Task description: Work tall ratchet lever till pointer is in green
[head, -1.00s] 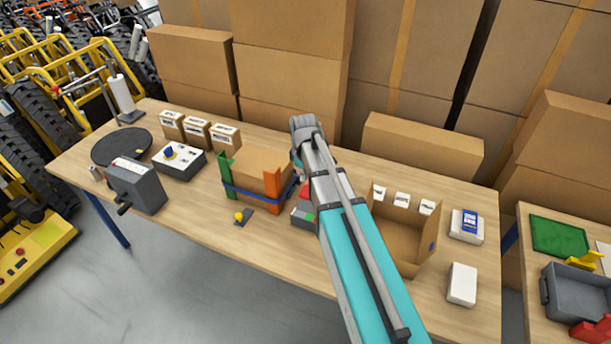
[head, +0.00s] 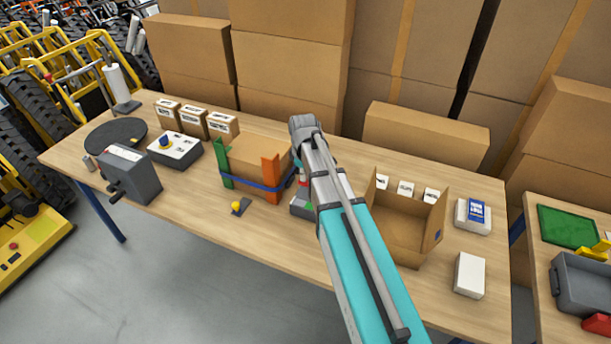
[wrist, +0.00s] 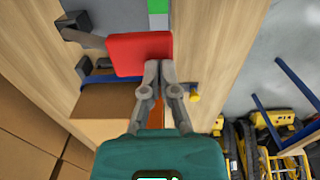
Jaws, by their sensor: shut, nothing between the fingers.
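In the wrist view my gripper (wrist: 160,66) is shut and empty. Its fingertips lie against or just in front of the right edge of a red block-like piece (wrist: 138,52), which looks like the lever's grip; I cannot tell whether they touch. A grey bar runs left from it to a dark bracket (wrist: 73,26). The grey ratchet housing (wrist: 115,14) has a green patch (wrist: 158,18) at the top. In the head view the housing with its green patch (head: 308,208) is partly hidden by my arm, as is my gripper. The pointer cannot be made out.
A carton (head: 258,160) with green and orange corner posts and a blue strap (head: 250,186) stands just left of the ratchet. An open box (head: 400,235) stands right of my arm.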

